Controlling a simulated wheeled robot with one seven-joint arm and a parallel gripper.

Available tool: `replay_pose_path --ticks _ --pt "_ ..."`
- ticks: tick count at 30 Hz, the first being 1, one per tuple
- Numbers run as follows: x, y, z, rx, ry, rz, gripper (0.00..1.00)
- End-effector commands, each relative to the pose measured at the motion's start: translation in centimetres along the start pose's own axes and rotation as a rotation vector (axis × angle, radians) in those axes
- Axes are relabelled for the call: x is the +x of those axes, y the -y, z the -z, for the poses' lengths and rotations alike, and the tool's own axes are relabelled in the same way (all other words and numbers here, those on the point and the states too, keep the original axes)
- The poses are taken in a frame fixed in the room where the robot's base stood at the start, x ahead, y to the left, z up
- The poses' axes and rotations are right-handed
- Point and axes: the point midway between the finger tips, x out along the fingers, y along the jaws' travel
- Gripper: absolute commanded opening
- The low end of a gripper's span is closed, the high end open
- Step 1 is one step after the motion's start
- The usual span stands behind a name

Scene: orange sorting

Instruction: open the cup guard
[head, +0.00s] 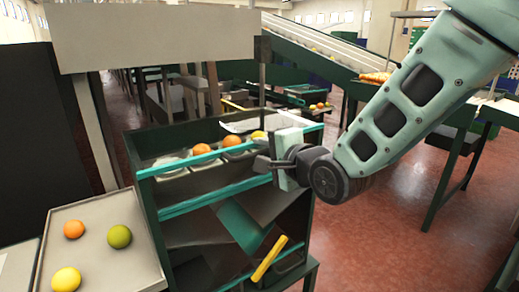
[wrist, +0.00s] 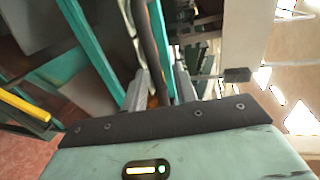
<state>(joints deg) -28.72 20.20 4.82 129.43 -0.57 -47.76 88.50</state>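A green-framed sorting stand holds a row of pale cups (head: 170,166). Two oranges (head: 232,141) and a yellow fruit (head: 259,135) show at the cups. A teal rail (head: 215,195) runs along their front; I cannot tell for sure which part is the cup guard. My gripper (head: 262,164) is at the right end of the row, near the upper rail. In the wrist view its two fingers (wrist: 160,85) stand apart, and a dark bar (wrist: 148,40) passes between or beyond them. I cannot tell whether they touch it.
A tray (head: 95,215) at the left holds an orange, a green and a yellow fruit. A yellow handle (head: 268,258) sticks out low on the stand and also shows in the wrist view (wrist: 24,104). A conveyor (head: 325,50) lies behind. Red floor is free at the right.

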Motion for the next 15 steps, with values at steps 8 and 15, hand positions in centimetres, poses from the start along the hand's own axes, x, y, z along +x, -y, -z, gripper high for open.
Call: replay_pose_path --ticks 8,15 --pt "0.00 0.01 -0.01 0.000 0.000 0.000 0.00" --pt "-0.04 0.29 0.00 0.000 0.000 -0.003 0.00"
